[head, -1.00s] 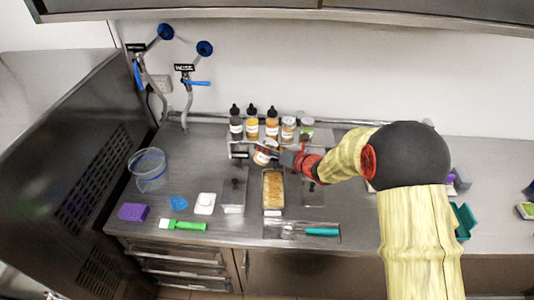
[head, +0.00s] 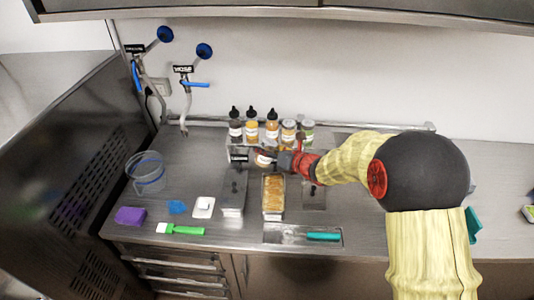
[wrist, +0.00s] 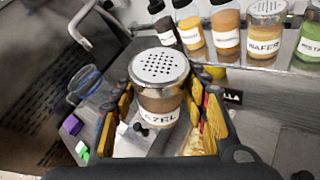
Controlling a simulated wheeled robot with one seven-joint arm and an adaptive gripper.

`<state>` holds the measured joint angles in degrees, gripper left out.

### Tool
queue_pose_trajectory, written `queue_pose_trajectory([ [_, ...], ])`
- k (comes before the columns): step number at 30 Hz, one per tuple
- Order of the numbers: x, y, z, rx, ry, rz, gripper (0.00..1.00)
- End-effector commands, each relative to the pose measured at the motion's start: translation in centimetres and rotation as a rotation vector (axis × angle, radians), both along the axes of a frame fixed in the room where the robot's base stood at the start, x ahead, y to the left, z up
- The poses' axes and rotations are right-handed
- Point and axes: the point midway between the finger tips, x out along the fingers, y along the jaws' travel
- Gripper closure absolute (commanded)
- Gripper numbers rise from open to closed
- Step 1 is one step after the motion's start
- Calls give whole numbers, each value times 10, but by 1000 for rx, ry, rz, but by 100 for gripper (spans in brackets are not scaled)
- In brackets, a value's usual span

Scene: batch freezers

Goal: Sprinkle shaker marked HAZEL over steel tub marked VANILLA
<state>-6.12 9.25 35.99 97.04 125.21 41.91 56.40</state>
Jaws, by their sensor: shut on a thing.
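The HAZEL shaker (wrist: 160,82) has a perforated steel lid, brown contents and a white label reading "AZEL" in the wrist view. My gripper (wrist: 163,112) is shut around its body, a finger on each side, and holds it about upright. In the head view the shaker (head: 264,160) is just behind the open steel tub (head: 264,207), which holds a golden-brown filling. A dark sign ending in "LLA" (wrist: 233,97) shows beside my right finger in the wrist view. It likely reads VANILLA; most of it is hidden. My gripper (head: 284,160) partly covers the shaker.
Bottles and shakers (head: 272,122) stand on a rack behind. Lidded tubs (head: 232,207) flank the open one. A clear jug (head: 147,172), purple block (head: 130,215), white item (head: 203,207) and green-handled brush (head: 183,229) lie left. A teal-handled tool (head: 323,236) lies in front.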

Motion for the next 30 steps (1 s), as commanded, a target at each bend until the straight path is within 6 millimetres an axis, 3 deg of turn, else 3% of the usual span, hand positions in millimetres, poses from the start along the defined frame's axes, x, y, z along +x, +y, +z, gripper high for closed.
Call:
queue_pose_trajectory([
  [30,0,0,7,-184,-121,0,82],
])
